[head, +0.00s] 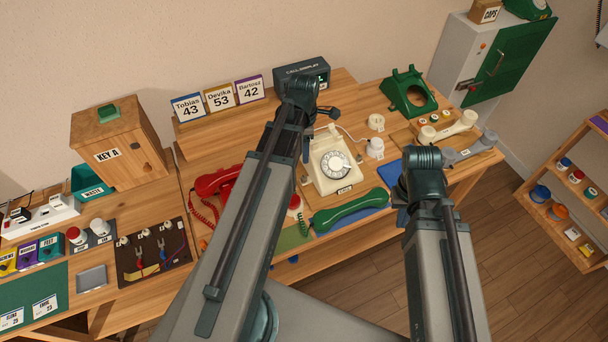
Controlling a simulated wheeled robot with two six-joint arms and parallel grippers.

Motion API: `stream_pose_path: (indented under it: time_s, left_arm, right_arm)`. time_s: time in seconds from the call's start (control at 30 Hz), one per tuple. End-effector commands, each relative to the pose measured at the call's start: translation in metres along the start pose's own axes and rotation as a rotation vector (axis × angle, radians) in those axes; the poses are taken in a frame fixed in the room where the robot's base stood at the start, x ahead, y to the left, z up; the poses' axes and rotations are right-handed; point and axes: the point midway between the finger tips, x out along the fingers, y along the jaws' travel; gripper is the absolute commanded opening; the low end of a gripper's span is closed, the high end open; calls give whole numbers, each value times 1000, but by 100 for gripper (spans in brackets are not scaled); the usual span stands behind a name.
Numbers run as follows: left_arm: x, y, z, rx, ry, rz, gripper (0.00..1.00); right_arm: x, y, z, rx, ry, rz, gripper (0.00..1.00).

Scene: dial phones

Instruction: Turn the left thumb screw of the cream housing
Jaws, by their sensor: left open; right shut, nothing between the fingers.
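The cream housing (322,178) of a dial phone stands on the work table, with its white dial (337,164) facing up toward me. Its thumb screws are too small or hidden to make out. My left arm crosses in front of the housing's left side. My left gripper (333,113) is open and empty, beyond the housing near its back edge; its fingers are small and partly hidden by the wrist. My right gripper (401,214) is shut and empty, to the right of the housing, largely hidden by my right arm.
A green handset (350,212) lies in front of the housing. A red phone (217,182) stands to the left, partly behind my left arm. A green phone shell (408,92), small white parts (375,148) and a cream handset (449,126) lie to the right. A call display (302,74) stands behind.

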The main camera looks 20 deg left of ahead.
Motion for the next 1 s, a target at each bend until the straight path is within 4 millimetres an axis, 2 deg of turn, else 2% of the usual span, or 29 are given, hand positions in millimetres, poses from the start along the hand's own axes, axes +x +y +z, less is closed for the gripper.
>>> stream_pose_path:
  time_s: [0.27, 0.8, 1.0]
  left_arm:
    - [30, 0, 0, 2, 0, 0, 57]
    - [107, 0, 0, 3, 0, 0, 57]
    - [130, 0, 0, 3, 0, 0, 57]
  right_arm:
    - [29, -3, -2, 0, 0, 0, 0]
    - [106, -10, -6, 0, 0, 0, 0]
    - [129, -12, -8, 0, 0, 0, 0]
